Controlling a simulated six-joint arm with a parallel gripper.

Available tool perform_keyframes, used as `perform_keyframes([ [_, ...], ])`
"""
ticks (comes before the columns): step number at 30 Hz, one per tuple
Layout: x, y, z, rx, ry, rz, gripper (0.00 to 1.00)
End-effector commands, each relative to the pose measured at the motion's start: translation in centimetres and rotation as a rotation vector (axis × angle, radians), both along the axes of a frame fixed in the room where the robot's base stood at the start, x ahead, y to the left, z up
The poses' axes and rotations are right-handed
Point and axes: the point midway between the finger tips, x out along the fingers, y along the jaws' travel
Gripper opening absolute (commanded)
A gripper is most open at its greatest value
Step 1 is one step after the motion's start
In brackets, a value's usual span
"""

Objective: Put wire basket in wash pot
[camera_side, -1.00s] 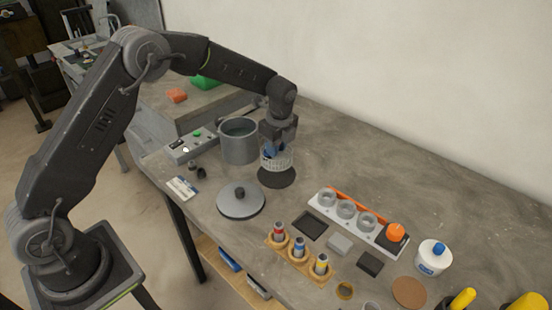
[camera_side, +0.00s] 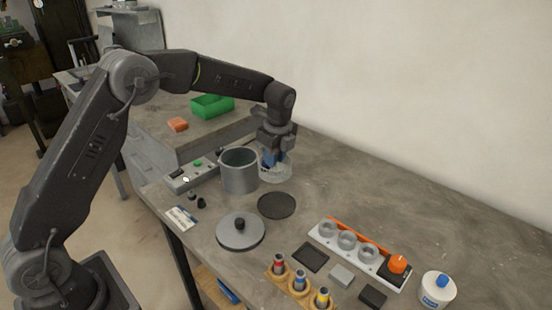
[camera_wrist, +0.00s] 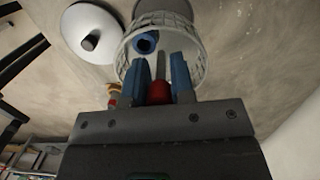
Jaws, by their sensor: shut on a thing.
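The wire basket (camera_side: 277,172), a pale mesh cup, hangs upright from my gripper (camera_side: 270,158), just right of the wash pot. In the wrist view, the blue fingers of my gripper (camera_wrist: 160,85) are shut on the red grip of the basket's handle, and the basket's rim (camera_wrist: 197,45) lies beyond them. A blue ring-shaped part (camera_wrist: 145,42) sits inside the basket. The wash pot (camera_side: 240,178) is a grey, open cylinder standing on the bench. The basket is outside the pot; its exact height above the bench is hard to tell.
A black round mat (camera_side: 277,205) lies bare in front of the basket. A grey lid (camera_side: 240,233) with a black knob lies nearer. A control box (camera_side: 190,176) stands left of the pot.

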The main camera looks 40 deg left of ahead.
Motion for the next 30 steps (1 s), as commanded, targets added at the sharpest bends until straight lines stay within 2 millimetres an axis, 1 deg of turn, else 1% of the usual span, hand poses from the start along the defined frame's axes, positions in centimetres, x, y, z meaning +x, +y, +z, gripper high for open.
perform_keyframes([
  [5,0.4,3.7,1.1,0.0,-0.004,0.008,0.0],
  [12,0.2,10.8,3.2,0.0,-0.004,0.008,0.0],
  [16,-0.1,13.6,4.0,0.0,-0.004,0.005,0.0],
  [19,-0.3,14.6,4.3,0.0,-0.002,0.003,0.0],
  [22,-0.4,15.0,4.1,0.0,-0.001,0.001,0.0],
  [30,-0.4,14.9,1.7,0.0,0.001,0.001,0.0],
])
